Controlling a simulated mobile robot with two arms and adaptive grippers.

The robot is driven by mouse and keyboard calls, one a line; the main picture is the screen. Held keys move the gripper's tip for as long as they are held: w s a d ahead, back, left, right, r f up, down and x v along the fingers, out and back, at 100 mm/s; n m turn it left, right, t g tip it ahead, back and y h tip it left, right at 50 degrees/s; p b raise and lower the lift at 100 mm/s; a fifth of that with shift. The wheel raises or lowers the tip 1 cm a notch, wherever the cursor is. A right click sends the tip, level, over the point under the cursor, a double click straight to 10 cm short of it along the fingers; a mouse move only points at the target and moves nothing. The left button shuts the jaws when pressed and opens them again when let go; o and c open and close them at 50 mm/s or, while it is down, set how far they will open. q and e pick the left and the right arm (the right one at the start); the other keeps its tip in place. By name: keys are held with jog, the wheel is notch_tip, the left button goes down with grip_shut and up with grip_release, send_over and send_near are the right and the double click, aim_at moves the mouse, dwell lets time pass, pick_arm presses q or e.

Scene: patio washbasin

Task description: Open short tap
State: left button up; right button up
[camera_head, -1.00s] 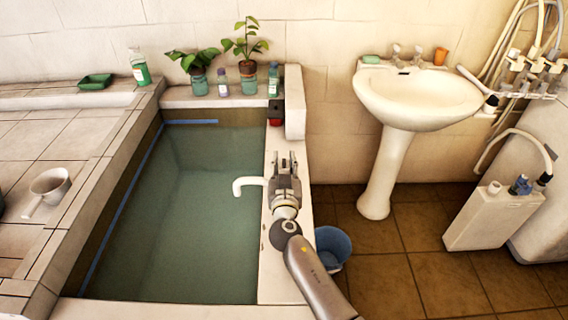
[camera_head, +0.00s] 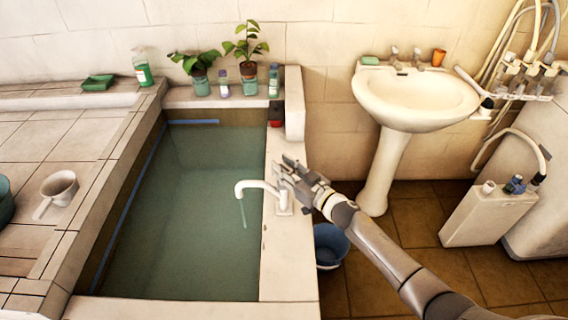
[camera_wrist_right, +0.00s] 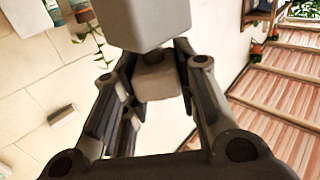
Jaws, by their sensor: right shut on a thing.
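The short white tap (camera_head: 258,187) stands on the right rim of the water basin, its curved spout reaching left over the water. A thin stream of water (camera_head: 243,213) falls from the spout. My right gripper (camera_head: 290,168) is at the top of the tap, its arm coming from the lower right. In the right wrist view, its fingers are around a pale blocky part (camera_wrist_right: 157,82), which looks like the tap's handle. The fingers partly hide this part. My left gripper is not in view.
The basin (camera_head: 292,265) is full of greenish water. A blue bucket (camera_head: 330,247) stands on the floor to the right, below my right arm. Potted plants (camera_head: 247,62) and bottles line the back ledge. A white washbasin (camera_head: 415,100) stands at the back right.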

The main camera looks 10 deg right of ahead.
jog(key=n+g+y, duration=0.1)
jog(key=n+y+b, duration=0.1)
jog(key=shift+w+d+f+g+y, duration=0.2)
jog(key=shift+g+y, duration=0.1)
jog(key=shift+g, duration=0.1)
jog(key=n+g+y+b, duration=0.2)
jog(key=g+b, duration=0.1)
jog(key=b, duration=0.1)
jog(key=n+g+y+b, duration=0.2)
jog(key=n+g+b, duration=0.1)
jog(key=b, duration=0.1)
jog(key=shift+s+a+y, duration=0.1)
jog(key=shift+y, duration=0.2)
jog(key=shift+r+n+g+y+b, duration=0.15)
jog(key=shift+n+g+y+b, duration=0.35)
jog(key=shift+g+b, duration=0.5)
jog(key=shift+s, duration=0.1)
jog(key=o, duration=1)
jog(key=shift+a, duration=0.1)
jog(key=shift+o, duration=0.2)
jog(key=v, duration=1.2)
